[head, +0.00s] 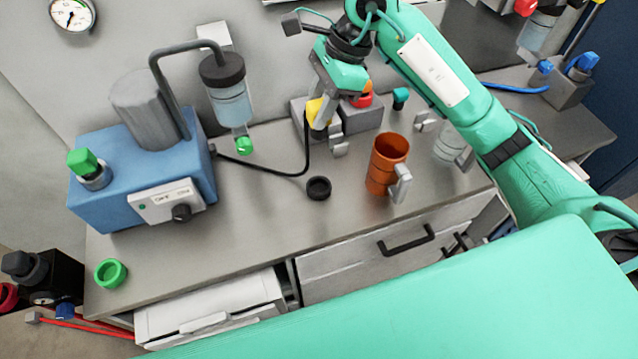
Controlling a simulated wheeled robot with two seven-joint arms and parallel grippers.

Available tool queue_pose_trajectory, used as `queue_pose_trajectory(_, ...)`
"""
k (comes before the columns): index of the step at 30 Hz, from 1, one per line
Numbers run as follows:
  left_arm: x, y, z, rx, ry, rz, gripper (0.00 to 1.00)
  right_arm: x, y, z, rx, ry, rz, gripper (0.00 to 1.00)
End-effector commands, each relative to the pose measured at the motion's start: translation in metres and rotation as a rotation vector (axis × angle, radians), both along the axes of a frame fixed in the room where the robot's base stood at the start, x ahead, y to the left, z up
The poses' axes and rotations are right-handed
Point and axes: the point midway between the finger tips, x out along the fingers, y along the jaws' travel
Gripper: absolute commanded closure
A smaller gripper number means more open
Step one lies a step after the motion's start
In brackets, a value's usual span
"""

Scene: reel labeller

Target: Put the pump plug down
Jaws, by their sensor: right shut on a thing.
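The pump plug (313,111) is yellow, with a black cable (262,170) that loops over the bench to the blue pump (150,165). My right gripper (323,127) comes in from the upper right and is shut on the plug, in front of grey blocks at the back of the bench. The fingers partly hide the plug. I cannot tell whether the plug touches the block behind it. My left gripper is not in view.
An orange mug (383,165) stands right of a black ring (318,188) on the bench (250,215). A green ring (110,273) lies at the front left. A grey block (362,117) carries a red ring. The bench middle is mostly clear. A white drawer (210,303) stands open below.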

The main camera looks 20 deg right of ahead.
Motion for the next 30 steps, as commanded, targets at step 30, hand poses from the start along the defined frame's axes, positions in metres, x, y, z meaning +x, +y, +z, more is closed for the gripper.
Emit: queue_pose_trajectory(30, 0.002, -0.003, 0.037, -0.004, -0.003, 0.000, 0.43, -0.001, 0.000, -0.170, 0.000, 0.006, -0.001, 0.95)
